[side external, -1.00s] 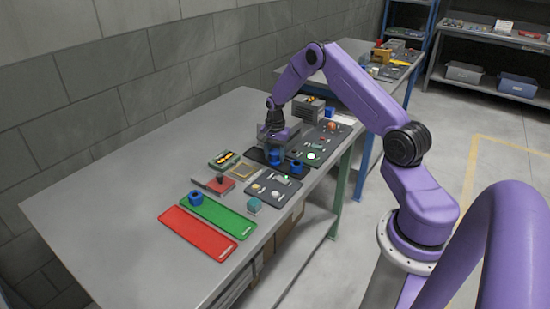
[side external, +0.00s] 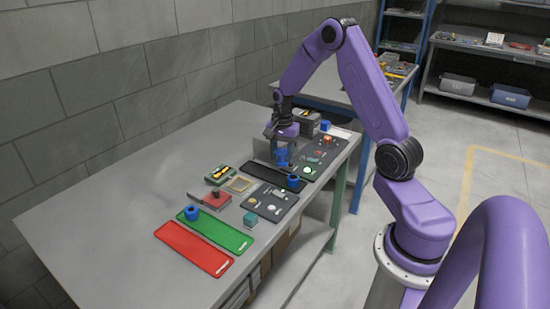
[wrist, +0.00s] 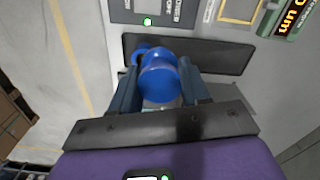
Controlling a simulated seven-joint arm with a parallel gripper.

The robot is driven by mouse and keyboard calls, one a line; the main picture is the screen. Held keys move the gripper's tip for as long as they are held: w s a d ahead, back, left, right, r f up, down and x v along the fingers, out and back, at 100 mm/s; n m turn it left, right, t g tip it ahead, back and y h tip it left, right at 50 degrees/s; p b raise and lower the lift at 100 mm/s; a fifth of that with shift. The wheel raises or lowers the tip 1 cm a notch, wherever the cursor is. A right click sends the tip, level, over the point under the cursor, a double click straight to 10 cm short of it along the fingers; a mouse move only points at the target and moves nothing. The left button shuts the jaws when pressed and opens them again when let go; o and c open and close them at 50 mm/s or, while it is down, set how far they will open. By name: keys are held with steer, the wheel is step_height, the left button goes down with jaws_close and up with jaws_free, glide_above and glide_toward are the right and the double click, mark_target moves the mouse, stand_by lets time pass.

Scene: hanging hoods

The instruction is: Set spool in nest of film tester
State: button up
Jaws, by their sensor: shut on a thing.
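My gripper (side external: 283,148) is shut on a blue spool (side external: 281,158), held above the black mat (side external: 262,172). In the wrist view the held spool (wrist: 160,82) sits between the two fingers, over the black mat (wrist: 215,56). A second blue spool (side external: 293,180) stands on the mat's near end; it is partly hidden behind the held one in the wrist view (wrist: 139,54). A third blue spool (side external: 192,212) is on the green mat (side external: 222,230). Dark panels with lights and buttons lie on either side of the black mat; I cannot tell which is the film tester.
One dark panel (side external: 268,200) is nearer, another (side external: 325,150) farther back. A red mat (side external: 190,250), a red device (side external: 211,197), a teal block (side external: 250,219) and a yellow frame (side external: 239,184) share the table. A grey box (side external: 306,120) stands behind. The table's left side is clear.

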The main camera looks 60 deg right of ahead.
steer(key=s+a+r, duration=0.3)
steer(key=s, duration=0.3)
glide_above(240, 185)
steer(key=shift+f, duration=5.5)
steer(key=shift+f, duration=0.9)
steer(key=o, duration=1.7)
steer(key=shift+c, duration=0.2)
steer(key=shift+w, duration=0.1)
steer(key=shift+w+r, duration=0.15)
steer(key=shift+r, duration=0.6)
steer(key=shift+s+r, duration=0.2)
steer(key=shift+r, duration=2.55)
